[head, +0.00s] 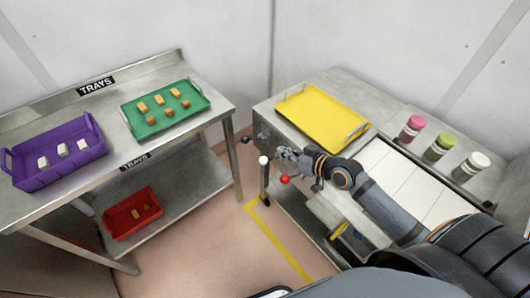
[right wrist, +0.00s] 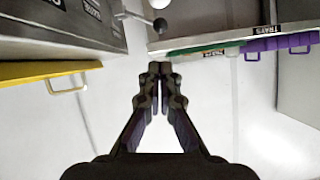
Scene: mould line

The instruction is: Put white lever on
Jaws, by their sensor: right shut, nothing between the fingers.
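The white lever's round knob (head: 263,160) shows in the head view at the left front corner of the machine bench. A thin stem seems to run down below it. A red knob (head: 285,180) is to its lower right and a dark knob (head: 250,140) to its upper left. My right gripper (head: 283,154) is just right of the white knob in the picture, apart from it. In the right wrist view its fingertips (right wrist: 160,68) meet with nothing between them. A white knob (right wrist: 159,3) is cut by that view's top edge. My left gripper is not in view.
A yellow tray (head: 305,112) lies on the bench behind my right arm. Pink (head: 411,127), green (head: 440,146) and white (head: 470,166) capped jars stand at right. A steel table at left holds a purple tray (head: 62,178) and a green tray (head: 133,118); a red tray (head: 108,228) is below.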

